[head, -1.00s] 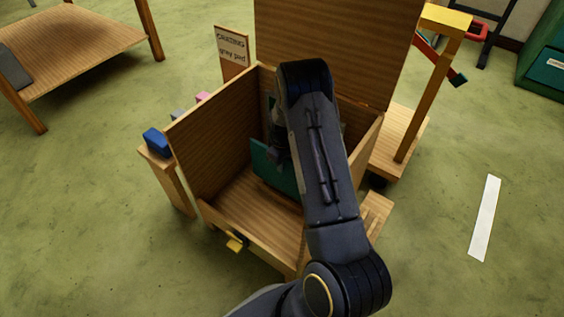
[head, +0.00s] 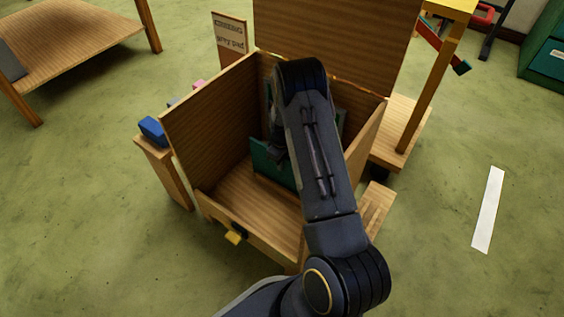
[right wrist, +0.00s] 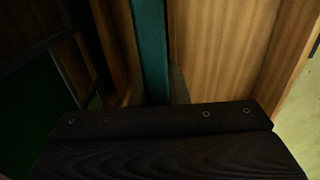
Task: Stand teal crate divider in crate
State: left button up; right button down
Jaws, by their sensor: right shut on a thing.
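The wooden crate (head: 205,120) stands open in the middle of the head view, its lid (head: 330,35) raised at the back. The teal divider (head: 270,163) is inside the crate, partly hidden by my right arm. In the right wrist view the teal divider (right wrist: 151,45) shows edge-on as a narrow strip running into the jaws. My right gripper (right wrist: 155,98) is shut on it. In the head view the arm covers most of this gripper, and I cannot tell whether the divider touches the crate floor. My left gripper is not in view.
A blue block (head: 153,130) sits on a wooden ledge left of the crate. A sign (head: 230,40) stands behind it. A wooden stand (head: 400,135) is close on the right. The crate floor's front part (head: 240,195) is clear.

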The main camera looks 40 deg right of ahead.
jog(key=shift+f+b, duration=0.35)
jog(key=shift+f, duration=0.1)
jog(key=c, duration=1.3)
grip_release()
notch_tip(320, 180, up, 7)
jog(key=p, duration=0.3)
jog(key=shift+r, duration=0.45)
